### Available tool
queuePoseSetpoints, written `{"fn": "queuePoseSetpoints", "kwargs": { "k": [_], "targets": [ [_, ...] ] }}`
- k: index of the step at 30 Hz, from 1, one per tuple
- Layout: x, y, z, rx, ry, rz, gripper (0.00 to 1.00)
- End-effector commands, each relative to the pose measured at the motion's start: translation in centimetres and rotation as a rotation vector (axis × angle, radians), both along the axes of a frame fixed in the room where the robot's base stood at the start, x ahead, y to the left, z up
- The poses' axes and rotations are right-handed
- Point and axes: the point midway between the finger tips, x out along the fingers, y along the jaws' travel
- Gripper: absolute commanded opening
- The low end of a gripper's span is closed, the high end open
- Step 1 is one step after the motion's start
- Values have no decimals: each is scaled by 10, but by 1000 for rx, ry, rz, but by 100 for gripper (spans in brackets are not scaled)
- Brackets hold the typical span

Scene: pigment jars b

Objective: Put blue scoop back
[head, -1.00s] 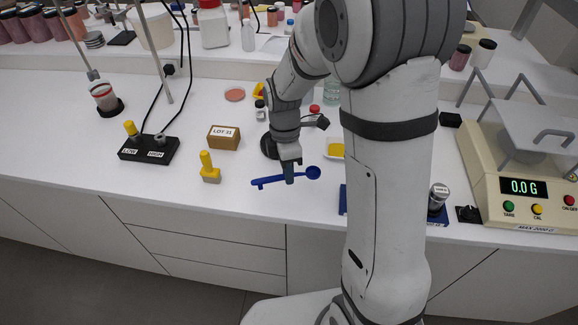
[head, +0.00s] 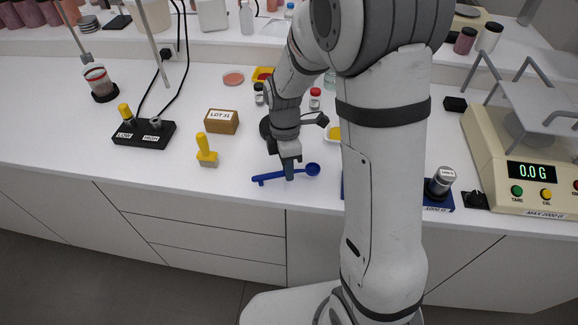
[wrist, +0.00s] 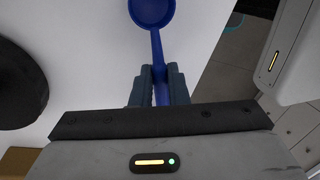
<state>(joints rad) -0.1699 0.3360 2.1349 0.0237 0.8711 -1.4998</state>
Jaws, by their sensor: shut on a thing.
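The blue scoop (head: 312,170) has a round bowl at the right and a straight handle reaching left. It also shows in the wrist view (wrist: 153,12), with the bowl away from the gripper and the handle running between the fingers. My gripper (head: 289,175) points down and is shut on the scoop's handle. The fingers show on both sides of the handle in the wrist view (wrist: 159,88). The scoop is held near the front of the white bench; I cannot tell how far above the surface it is.
A yellow-handled brush (head: 206,150) stands left of the scoop. Behind are a LOT 31 block (head: 221,121) and a black LOW/HIGH holder (head: 144,132). To the right, beyond my arm, are a blue base with a metal weight (head: 440,183) and a scale (head: 530,170) reading 0.0 G.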

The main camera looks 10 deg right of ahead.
Motion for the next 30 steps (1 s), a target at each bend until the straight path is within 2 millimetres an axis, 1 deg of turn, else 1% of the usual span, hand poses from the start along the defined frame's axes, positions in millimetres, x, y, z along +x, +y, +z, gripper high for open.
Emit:
{"fn": "queuePoseSetpoints", "kwargs": {
  "k": [19, 20, 28, 30],
  "targets": [
    [0, -1, -13, 0, 1, -2, 0],
    [0, -1, -12, 0, 0, -2, 16],
    [0, -1, -12, 0, 0, -2, 39],
    [0, -1, -12, 0, 0, -2, 40]
  ]
}}
